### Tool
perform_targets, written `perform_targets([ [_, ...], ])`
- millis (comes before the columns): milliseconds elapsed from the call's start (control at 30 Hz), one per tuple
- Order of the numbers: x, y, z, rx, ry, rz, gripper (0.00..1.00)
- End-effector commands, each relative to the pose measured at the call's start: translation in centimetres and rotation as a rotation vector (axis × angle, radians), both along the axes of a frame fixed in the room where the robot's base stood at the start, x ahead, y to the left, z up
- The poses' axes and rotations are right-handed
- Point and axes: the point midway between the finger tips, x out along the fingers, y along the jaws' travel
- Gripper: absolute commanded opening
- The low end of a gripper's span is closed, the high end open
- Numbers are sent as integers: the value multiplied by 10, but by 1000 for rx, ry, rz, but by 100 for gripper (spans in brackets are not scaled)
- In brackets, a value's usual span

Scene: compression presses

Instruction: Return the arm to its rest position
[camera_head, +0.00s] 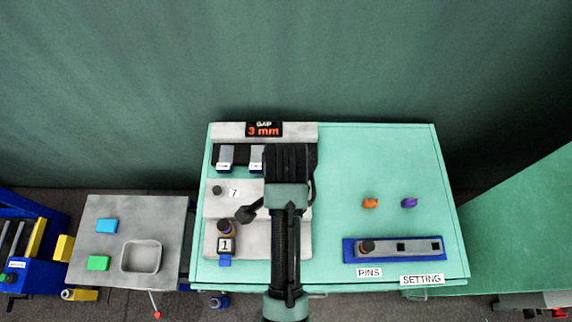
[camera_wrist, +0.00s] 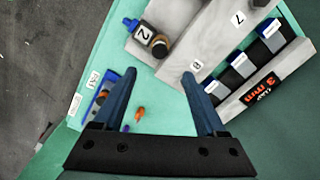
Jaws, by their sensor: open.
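My gripper (camera_wrist: 159,75) is open, with its two dark blue fingers apart and nothing between them in the wrist view. In the head view my arm reaches from the bottom middle over the press (camera_head: 238,189), and the dark hand end hides its right part. The fingertips cannot be made out there. The press also shows beyond the fingers in the wrist view (camera_wrist: 185,20). I cannot tell the height of the fingers above it.
Orange (camera_head: 370,202) and purple (camera_head: 409,202) pieces stand on the green table (camera_head: 345,150), behind a blue pin tray (camera_head: 349,256). A grey side table (camera_head: 100,213) with a bin (camera_head: 124,259) stands left. The table's back right is clear.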

Motion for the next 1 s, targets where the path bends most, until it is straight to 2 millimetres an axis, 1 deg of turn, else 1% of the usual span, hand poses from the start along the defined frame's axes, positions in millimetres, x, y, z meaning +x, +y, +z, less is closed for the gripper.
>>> perform_targets([
  [300, 0, 0, 0, 0, 0, 0, 74],
  [367, 16, 0, 7, 0, -62, 25, 74],
  [467, 58, 1, 33, -10, -243, 100, 74],
  [500, 79, 1, 50, -21, -339, 139, 74],
  [567, 110, 1, 82, -49, -497, 204, 74],
  [600, 130, 1, 107, -75, -606, 249, 74],
  [667, 153, 1, 147, -123, -763, 311, 74],
  [700, 166, 1, 175, -161, -864, 350, 74],
  [733, 174, 1, 198, -192, -940, 377, 74],
  [767, 180, 1, 220, -226, -1014, 402, 74],
  [800, 186, 1, 250, -275, -1112, 433, 74],
  [867, 189, 0, 297, -357, -1254, 474, 74],
  [900, 188, 0, 328, -418, -1348, 497, 74],
  [933, 186, -1, 351, -466, -1415, 512, 74],
  [967, 181, -1, 373, -516, -1480, 525, 74],
  [1000, 173, -1, 403, -586, -1568, 539, 74],
])
